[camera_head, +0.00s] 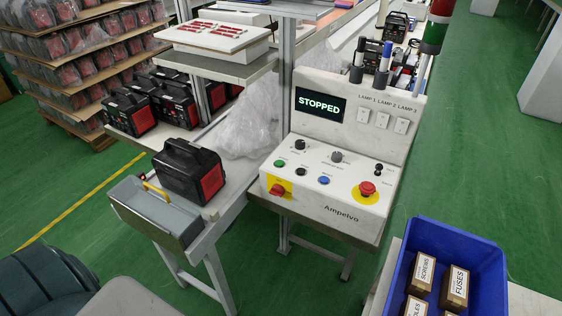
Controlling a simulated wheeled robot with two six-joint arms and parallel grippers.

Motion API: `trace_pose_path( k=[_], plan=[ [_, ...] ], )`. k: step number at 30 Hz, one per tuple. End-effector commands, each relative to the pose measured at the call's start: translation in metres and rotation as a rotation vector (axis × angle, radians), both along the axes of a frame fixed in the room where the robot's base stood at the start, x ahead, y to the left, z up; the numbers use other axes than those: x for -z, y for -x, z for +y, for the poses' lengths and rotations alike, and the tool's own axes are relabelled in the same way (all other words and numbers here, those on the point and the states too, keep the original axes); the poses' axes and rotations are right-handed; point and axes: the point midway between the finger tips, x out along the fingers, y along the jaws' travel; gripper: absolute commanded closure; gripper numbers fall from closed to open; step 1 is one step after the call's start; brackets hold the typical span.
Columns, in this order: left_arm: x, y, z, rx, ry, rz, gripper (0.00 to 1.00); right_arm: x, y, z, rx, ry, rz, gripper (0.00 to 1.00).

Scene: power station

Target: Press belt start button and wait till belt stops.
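A red mushroom button (367,188) on yellow is at the right, and a red rotary switch (277,190) on yellow is at the lower left. A black and red power unit (188,172) stands on the line left of the panel. Neither of my grippers is in view.
A blue crate (397,262) with labelled boxes is at the lower right. A grey bin (158,213) hangs at the line's near end. More power units (129,112) stand behind, near clear plastic wrap (250,125). A signal tower (436,27) rises at upper right. Green floor is open at right.

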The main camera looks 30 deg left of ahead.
Motion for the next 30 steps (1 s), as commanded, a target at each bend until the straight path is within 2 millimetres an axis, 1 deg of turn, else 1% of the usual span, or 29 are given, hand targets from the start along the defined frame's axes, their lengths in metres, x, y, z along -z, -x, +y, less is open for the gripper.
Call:
trace_pose_path(
  k=[10,14,15,17,18,30],
  plan=[
    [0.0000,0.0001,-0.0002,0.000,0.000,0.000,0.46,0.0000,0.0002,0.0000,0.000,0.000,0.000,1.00],
    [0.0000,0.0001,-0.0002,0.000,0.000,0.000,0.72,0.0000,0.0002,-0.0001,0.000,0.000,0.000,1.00],
    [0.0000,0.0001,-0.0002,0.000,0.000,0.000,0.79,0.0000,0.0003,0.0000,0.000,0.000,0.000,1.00],
    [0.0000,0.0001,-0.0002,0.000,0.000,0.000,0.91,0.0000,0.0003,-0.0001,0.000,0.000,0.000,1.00],
    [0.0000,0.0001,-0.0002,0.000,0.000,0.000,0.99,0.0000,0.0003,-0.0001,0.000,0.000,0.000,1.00],
    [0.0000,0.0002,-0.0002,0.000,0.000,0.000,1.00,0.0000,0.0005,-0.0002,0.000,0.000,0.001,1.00]
  ],
)
